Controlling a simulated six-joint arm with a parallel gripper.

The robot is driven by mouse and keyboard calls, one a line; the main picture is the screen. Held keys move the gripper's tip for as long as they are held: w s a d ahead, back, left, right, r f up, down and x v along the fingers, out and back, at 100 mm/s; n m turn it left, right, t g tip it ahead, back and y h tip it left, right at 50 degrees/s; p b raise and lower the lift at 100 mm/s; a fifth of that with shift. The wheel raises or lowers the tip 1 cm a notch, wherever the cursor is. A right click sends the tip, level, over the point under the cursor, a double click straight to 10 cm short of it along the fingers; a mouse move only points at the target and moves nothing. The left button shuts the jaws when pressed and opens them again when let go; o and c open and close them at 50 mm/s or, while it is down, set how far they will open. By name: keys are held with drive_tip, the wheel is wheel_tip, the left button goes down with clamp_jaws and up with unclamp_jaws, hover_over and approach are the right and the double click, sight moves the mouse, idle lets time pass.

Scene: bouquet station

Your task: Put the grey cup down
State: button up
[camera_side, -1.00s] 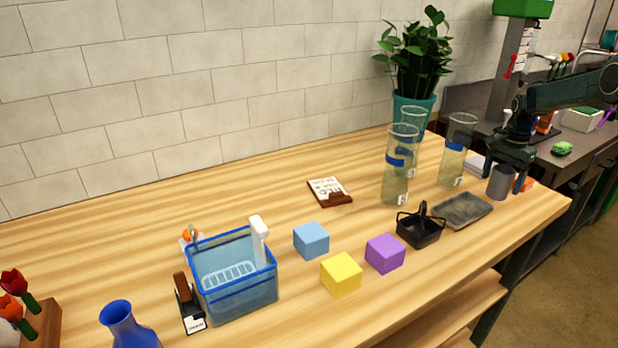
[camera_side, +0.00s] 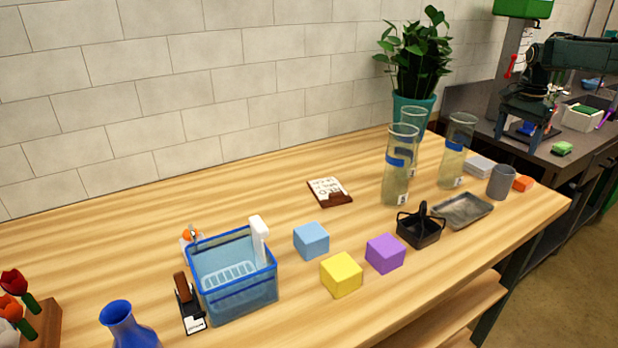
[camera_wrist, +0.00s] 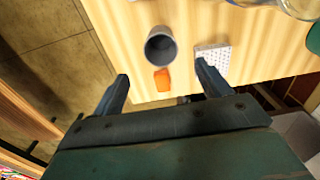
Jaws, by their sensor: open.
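The grey cup (camera_side: 501,183) stands upright on the wooden table near its right end, beside the grey tray. In the wrist view the cup (camera_wrist: 161,46) shows from above, with its open mouth towards the camera. My gripper (camera_side: 526,130) is open and empty, above and behind the cup, clear of it. In the wrist view the two fingers of my gripper (camera_wrist: 162,85) are spread wide, with the cup beyond their tips.
An orange block (camera_side: 523,184) lies just right of the cup. A white stack (camera_side: 479,166) is behind it. The grey tray (camera_side: 463,210), black basket (camera_side: 419,229) and glass cylinders (camera_side: 456,150) stand to the left. The table's right edge is close.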

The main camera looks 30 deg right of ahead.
drive_tip(key=shift+r, duration=0.9)
